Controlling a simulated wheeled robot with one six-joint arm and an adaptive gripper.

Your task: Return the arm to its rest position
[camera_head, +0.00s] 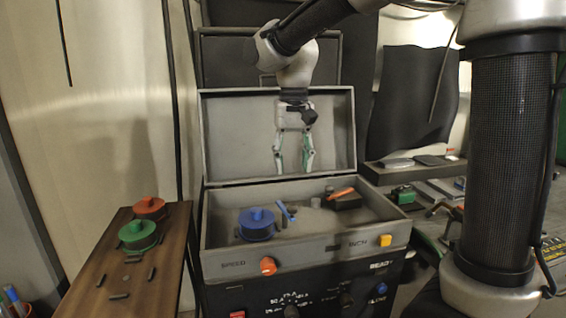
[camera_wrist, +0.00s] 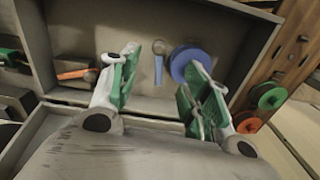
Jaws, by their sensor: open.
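My gripper (camera_head: 293,157) hangs above the open grey case (camera_head: 290,243), in front of its raised lid, in the head view. Its fingers point down and stand apart with nothing between them. In the wrist view my gripper (camera_wrist: 158,98) shows two green-padded fingers, spread wide. My arm reaches in from the upper right of the head view and bends down at the wrist. The gripper is clear of the things in the case.
A blue lidded round piece (camera_head: 257,225), a small blue tool (camera_head: 284,212) and an orange-handled item (camera_head: 342,192) lie in the case. A wooden board (camera_head: 120,280) at left bears a green round piece (camera_head: 138,236) and a red one (camera_head: 149,208). A shelf with clutter stands right.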

